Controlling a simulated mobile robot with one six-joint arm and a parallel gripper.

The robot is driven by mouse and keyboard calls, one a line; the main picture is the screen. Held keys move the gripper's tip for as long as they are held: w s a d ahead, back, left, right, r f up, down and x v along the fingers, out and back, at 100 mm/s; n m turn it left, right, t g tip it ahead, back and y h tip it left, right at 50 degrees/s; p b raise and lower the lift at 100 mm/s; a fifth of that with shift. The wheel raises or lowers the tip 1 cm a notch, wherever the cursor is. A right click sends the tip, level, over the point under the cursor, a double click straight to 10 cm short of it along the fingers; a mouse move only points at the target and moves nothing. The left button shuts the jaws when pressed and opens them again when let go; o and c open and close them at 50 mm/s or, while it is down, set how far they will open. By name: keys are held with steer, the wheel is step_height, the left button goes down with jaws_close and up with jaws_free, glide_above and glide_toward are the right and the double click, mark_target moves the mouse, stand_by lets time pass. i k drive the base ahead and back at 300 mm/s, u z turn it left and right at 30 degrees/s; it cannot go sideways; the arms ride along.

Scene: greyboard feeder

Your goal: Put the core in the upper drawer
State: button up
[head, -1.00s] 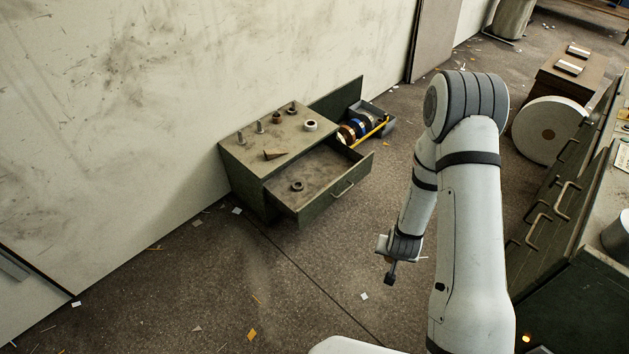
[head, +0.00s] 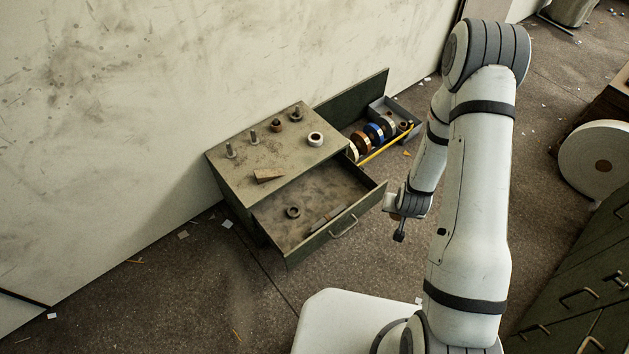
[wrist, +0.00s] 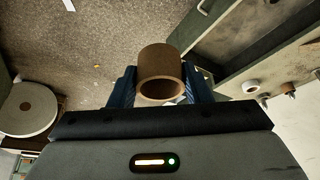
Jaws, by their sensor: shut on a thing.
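A brown cardboard core (wrist: 160,62), a short hollow tube, is held between the blue fingers of my gripper (wrist: 161,88) in the wrist view. The gripper is shut on it, its open end facing the camera. In the head view my gripper hangs above the floor to the right of the green cabinet (head: 230,187), outside the drawer; the core there is mostly hidden. The cabinet's drawer (head: 278,240) is pulled open. A dark ring (head: 293,212) and a thin bar (head: 325,220) lie inside it. Its front and handle also show in the wrist view (wrist: 212,24).
The cabinet top carries pegs, a wooden wedge (head: 269,176), a white ring (head: 315,139) and a brown ring (head: 277,126). A large white roll (head: 597,160) stands at right.

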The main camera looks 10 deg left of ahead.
mark_target(344, 198)
steer(key=z, duration=0.1)
steer(key=i, duration=1)
steer(key=z, duration=0.25)
